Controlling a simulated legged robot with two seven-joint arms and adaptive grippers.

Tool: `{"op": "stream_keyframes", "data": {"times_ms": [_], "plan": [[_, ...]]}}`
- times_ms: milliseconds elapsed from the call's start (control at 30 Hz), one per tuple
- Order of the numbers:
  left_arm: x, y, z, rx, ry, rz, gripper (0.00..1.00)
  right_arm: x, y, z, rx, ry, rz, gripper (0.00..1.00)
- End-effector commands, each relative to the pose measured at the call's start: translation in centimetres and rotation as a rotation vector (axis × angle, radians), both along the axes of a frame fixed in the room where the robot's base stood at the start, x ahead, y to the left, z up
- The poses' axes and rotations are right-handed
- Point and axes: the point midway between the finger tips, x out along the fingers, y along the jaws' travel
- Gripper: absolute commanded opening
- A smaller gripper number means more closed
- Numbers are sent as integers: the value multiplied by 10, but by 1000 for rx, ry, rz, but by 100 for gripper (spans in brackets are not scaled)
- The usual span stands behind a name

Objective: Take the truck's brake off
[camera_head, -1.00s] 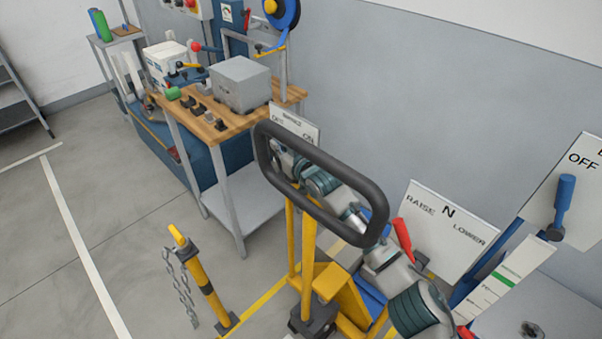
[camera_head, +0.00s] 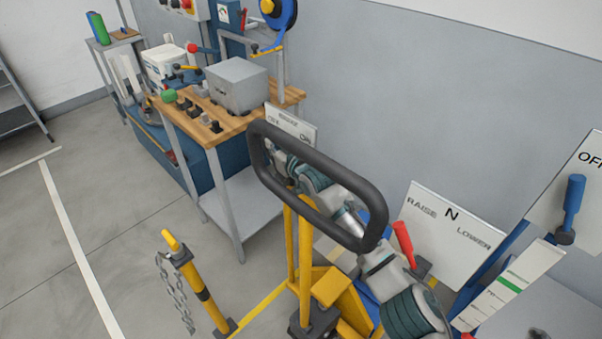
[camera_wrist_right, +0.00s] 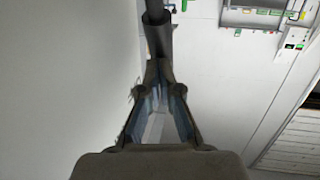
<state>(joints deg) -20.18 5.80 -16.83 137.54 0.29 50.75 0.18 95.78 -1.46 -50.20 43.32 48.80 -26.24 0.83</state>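The truck's dark loop handle (camera_head: 375,215) stands in the middle of the head view, above yellow uprights (camera_head: 306,265). A white brake plate (camera_head: 302,129) with small lettering shows behind the loop's upper left corner. My right arm comes in from the lower right and passes behind the loop. My right gripper (camera_head: 284,165) is near the brake plate, partly hidden by the loop. In the right wrist view my right gripper (camera_wrist_right: 159,68) has its fingertips closed together around a dark lever (camera_wrist_right: 157,36), which sticks out beyond them. My left gripper is out of view.
A RAISE-N-LOWER plate (camera_head: 450,235) with a red lever (camera_head: 403,244) stands right of the loop. A blue lever (camera_head: 574,205) stands at the far right. A workbench (camera_head: 205,130) with a grey box is behind left. A yellow post (camera_head: 195,285) with a chain stands front left.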

Motion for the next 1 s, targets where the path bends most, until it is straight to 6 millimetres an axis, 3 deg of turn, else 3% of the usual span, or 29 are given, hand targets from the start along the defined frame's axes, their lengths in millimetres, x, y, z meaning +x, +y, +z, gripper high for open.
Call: {"op": "stream_keyframes", "data": {"times_ms": [267,800,1000], "plan": [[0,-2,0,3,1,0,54,-17,-11,2,3,0,6,0],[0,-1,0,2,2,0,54,-91,-61,18,3,-3,0,0],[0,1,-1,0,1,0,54,-101,-65,21,0,-2,-1,0]]}}
